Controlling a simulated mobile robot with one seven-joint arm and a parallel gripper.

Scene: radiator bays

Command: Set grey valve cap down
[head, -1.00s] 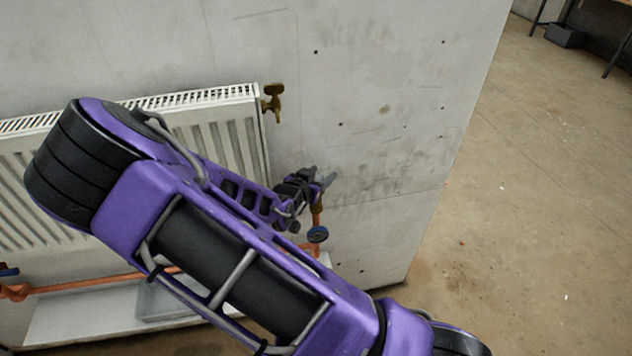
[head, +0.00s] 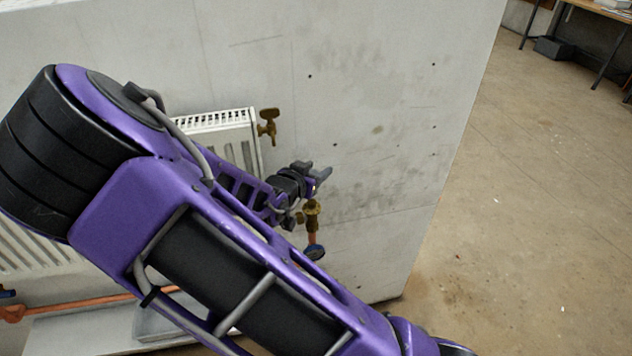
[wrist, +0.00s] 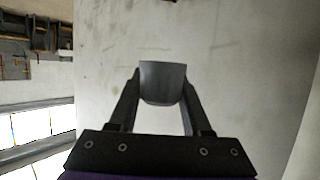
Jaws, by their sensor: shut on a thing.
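The grey valve cap (wrist: 163,83) is between the fingertips of my gripper (wrist: 162,88) in the wrist view. My gripper is shut on it and holds it in the air, in front of the pale wall. In the head view my gripper (head: 318,172) is small, just above a brass valve (head: 312,210) on a copper pipe. The cap is hard to tell apart from the fingers there. The valve's top shows no cap on it.
A white radiator (head: 238,140) hangs on the concrete wall (head: 370,130), partly hidden by my arm. A brass fitting (head: 268,125) is at its top corner. A grey tray (head: 165,320) lies low by the wall. Open floor lies right.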

